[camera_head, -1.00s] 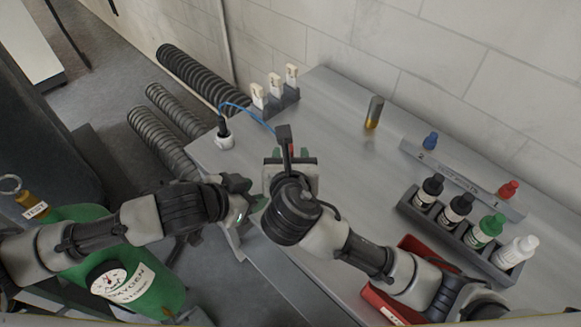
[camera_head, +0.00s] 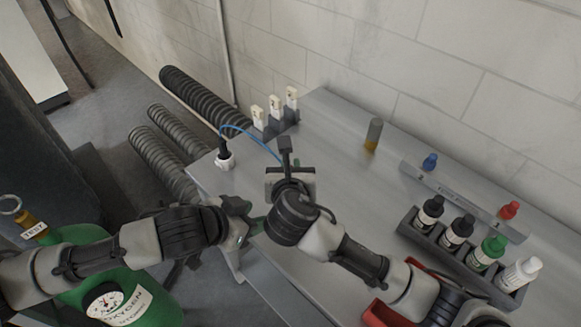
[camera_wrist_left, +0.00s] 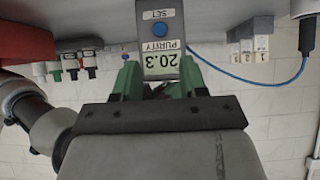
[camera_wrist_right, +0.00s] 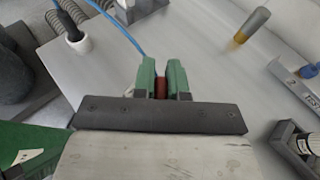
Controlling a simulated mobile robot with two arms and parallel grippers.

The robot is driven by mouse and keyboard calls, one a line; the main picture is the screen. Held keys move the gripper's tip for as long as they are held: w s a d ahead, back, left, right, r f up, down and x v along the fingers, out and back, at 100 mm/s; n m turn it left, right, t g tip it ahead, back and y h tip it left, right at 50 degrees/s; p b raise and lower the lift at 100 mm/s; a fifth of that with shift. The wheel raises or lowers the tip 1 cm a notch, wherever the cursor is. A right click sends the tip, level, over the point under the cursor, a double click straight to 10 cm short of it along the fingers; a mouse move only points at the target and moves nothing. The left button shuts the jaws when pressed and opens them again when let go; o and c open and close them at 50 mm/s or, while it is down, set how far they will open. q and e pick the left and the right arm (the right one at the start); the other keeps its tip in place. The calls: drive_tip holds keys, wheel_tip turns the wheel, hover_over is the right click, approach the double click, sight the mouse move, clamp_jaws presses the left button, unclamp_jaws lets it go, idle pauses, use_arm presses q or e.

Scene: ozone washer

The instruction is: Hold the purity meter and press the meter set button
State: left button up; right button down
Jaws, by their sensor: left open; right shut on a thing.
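The purity meter (camera_wrist_left: 158,58) is grey, with a 20.3 display and a round blue set button (camera_wrist_left: 161,29). It appears upside down in the left wrist view. My left gripper (camera_wrist_left: 160,78) is open, its green fingers on either side of the meter's display end; I cannot tell whether they touch it. In the head view my left gripper (camera_head: 250,217) is just left of and below my right gripper. My right gripper (camera_wrist_right: 161,80) is shut on a narrow red-brown part, apparently of the meter. In the head view the right wrist hides the meter's face.
A blue cable (camera_head: 250,133) runs from a plug (camera_head: 225,160) towards the meter. White numbered clips (camera_head: 275,106) stand at the back edge. A gold-grey cylinder (camera_head: 373,135), a bottle rack (camera_head: 443,239) and a red case (camera_head: 378,315) are on the right. A green oxygen tank (camera_head: 155,305) stands lower left.

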use_arm(q)
clamp_jaws()
idle(1.7)
